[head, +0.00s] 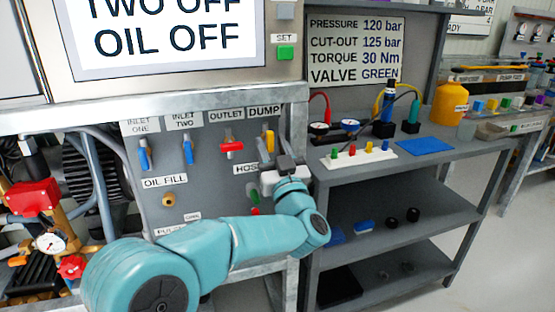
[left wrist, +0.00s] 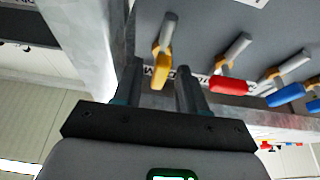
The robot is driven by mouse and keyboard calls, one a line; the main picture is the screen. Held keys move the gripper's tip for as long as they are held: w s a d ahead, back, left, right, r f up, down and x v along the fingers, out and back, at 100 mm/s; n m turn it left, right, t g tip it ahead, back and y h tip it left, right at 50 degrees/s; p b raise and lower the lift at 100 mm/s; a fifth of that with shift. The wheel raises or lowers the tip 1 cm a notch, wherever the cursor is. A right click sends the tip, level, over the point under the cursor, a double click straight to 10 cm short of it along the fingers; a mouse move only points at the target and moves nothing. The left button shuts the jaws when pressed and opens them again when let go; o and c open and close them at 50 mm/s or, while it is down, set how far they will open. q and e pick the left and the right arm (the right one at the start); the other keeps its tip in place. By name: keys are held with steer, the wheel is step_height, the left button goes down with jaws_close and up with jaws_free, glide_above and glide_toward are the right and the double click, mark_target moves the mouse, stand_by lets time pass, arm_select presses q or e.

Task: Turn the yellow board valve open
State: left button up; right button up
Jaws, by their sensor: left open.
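The yellow board valve (head: 270,141) is under the DUMP label at the right end of the valve row in the head view. Its handle points down. My left gripper (head: 284,164) is just below and right of it, in front of the board. In the left wrist view the picture is turned over, and the yellow handle (left wrist: 161,66) shows between and beyond the two fingers of my open left gripper (left wrist: 158,84). The fingers look empty. I cannot tell whether they touch the handle. My right gripper is not in view.
A red valve with a crosswise handle (head: 231,147) is close left of the yellow one. Two blue valves (head: 183,154) hang further left. A grey shelf unit (head: 400,190) stands to the right. A metal frame rail (head: 200,105) runs above the board.

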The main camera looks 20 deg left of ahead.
arm_select(q)
steer(key=p+v, duration=0.1)
steer(key=v, duration=1.5)
steer(key=shift+d, duration=0.1)
